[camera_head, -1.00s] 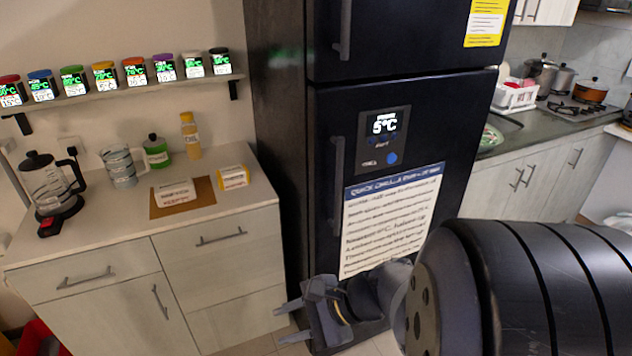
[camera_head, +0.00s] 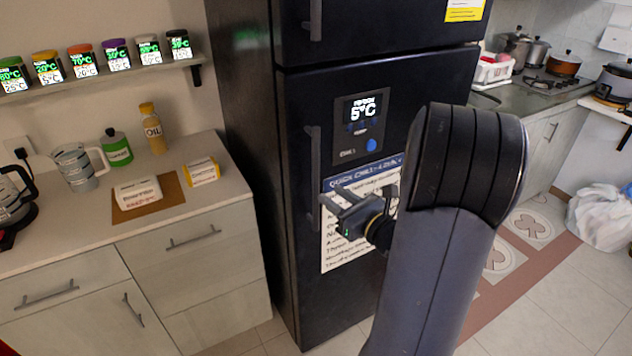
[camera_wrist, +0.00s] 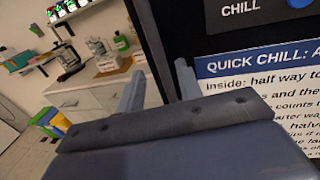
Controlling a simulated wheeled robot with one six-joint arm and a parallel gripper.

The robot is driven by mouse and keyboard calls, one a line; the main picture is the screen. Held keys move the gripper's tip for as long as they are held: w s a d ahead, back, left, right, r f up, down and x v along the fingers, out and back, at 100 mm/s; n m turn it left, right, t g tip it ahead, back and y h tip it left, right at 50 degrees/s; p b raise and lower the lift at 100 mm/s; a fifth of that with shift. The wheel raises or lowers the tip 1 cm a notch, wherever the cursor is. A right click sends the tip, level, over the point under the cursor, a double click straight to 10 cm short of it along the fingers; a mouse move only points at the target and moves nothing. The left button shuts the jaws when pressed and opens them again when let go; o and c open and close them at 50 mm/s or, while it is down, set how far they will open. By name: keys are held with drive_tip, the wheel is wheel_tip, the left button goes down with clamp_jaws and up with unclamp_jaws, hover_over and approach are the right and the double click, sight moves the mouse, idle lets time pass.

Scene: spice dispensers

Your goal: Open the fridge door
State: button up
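The black fridge (camera_head: 250,150) stands in the middle of the head view, its doors shut. The lower door (camera_head: 300,90) has a vertical dark handle (camera_head: 313,165) along its left side, a 5°C display panel (camera_head: 361,127) and a white and blue notice (camera_head: 335,250). My gripper (camera_head: 327,197) is open and empty in front of this door, just right of the handle's lower part. Its two fingers also show apart in the wrist view (camera_wrist: 160,88), with the notice (camera_wrist: 260,80) to their right. The gap to the door is hard to judge.
A counter (camera_head: 85,225) with an oil bottle (camera_head: 152,130), a green bottle (camera_head: 117,150) and small boxes stands left of the fridge. The upper fridge door (camera_head: 380,30) has its own handle (camera_head: 313,20).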

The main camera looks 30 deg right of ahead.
sight(318, 186)
drive_tip(key=p+x, duration=0.1)
drive_tip(key=x, duration=0.6)
drive_tip(key=shift+c, duration=0.3)
clamp_jaws()
